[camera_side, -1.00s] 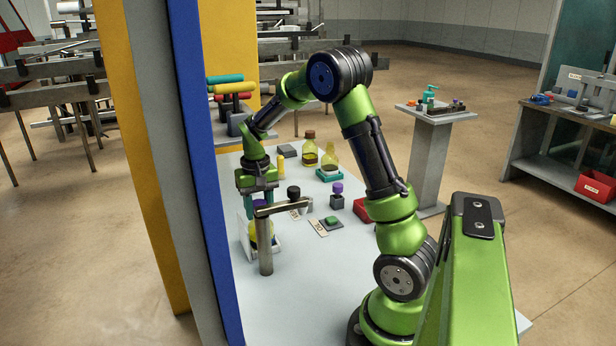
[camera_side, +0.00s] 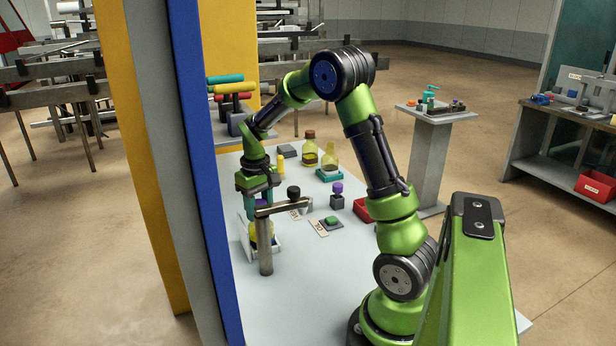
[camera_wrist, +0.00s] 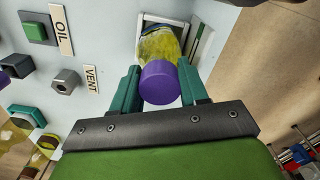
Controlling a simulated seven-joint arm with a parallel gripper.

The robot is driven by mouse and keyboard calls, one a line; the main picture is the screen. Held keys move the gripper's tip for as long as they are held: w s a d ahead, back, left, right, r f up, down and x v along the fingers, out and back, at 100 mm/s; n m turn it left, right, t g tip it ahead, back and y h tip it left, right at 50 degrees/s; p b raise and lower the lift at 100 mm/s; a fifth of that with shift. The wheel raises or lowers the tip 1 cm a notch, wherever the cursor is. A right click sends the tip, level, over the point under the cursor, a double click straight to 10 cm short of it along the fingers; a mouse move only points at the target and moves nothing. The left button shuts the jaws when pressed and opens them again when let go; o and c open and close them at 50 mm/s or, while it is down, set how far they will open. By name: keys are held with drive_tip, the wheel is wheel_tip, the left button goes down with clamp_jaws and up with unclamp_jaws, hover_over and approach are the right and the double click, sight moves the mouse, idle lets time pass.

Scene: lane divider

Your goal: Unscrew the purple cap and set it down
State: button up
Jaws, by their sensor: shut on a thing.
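The purple cap (camera_wrist: 159,84) is between the two teal fingers of my gripper (camera_wrist: 160,76) in the wrist view, and the gripper is shut on it. The bottle with yellow contents (camera_wrist: 158,42) is directly behind the cap, in a white-edged holder (camera_wrist: 180,26). I cannot tell whether the cap is still threaded on. In the side view my gripper (camera_side: 259,204) points down over the yellow bottle (camera_side: 265,232) near the left edge of the table.
A metal post with a bar (camera_side: 265,250) stands close in front of the bottle. A tall blue panel (camera_side: 205,170) borders the left side. A purple-topped block (camera_side: 338,195), green button (camera_side: 331,220), red bin (camera_side: 362,208) and brown-capped bottle (camera_side: 310,150) stand to the right. The front table (camera_side: 315,285) is clear.

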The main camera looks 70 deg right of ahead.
drive_tip(key=shift+n, duration=0.9)
drive_tip(key=o, duration=0.7)
drive_tip(key=shift+c, duration=0.2)
drive_tip(key=shift+m, duration=0.9)
drive_tip(key=shift+m, duration=0.8)
